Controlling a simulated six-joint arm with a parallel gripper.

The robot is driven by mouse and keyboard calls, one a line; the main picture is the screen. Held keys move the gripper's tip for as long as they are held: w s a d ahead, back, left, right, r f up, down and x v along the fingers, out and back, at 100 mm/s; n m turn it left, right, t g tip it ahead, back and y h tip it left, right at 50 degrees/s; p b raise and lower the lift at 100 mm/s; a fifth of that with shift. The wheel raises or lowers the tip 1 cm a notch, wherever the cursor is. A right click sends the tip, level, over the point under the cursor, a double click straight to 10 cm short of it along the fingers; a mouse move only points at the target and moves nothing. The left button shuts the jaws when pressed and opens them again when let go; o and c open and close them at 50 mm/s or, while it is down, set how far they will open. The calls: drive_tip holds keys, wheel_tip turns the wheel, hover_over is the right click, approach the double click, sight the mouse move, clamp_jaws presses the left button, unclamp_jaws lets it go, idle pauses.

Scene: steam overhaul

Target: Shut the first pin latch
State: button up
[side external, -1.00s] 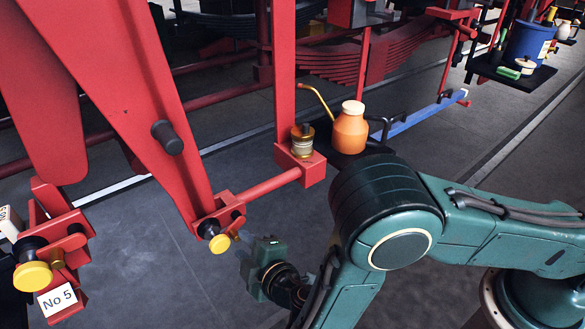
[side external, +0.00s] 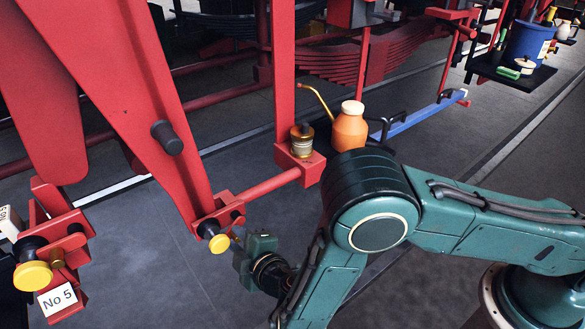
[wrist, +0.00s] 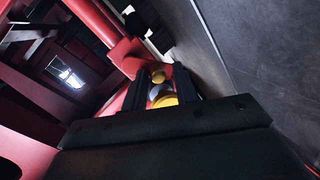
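A red pin latch at the foot of the red lever has a yellow knob (side external: 219,243) and a small brass knob (side external: 235,236) to its right. A similar latch with a larger yellow knob (side external: 33,275) sits at the lower left, above a "No 5" plate. No label shows which is the first. Contact cannot be told.
A red bar (side external: 270,184) runs from the latch to a red block bearing a brass-topped cup (side external: 302,140). An orange oil can (side external: 350,127) stands behind, near a blue bar (side external: 420,116). A tray with a blue bucket (side external: 530,42) is at upper right. Grey floor lies below.

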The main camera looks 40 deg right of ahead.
drive_tip(key=shift+w+r, duration=0.1)
drive_tip(key=shift+w, duration=0.2)
drive_tip(key=c, duration=0.6)
drive_tip(key=shift+r, duration=0.1)
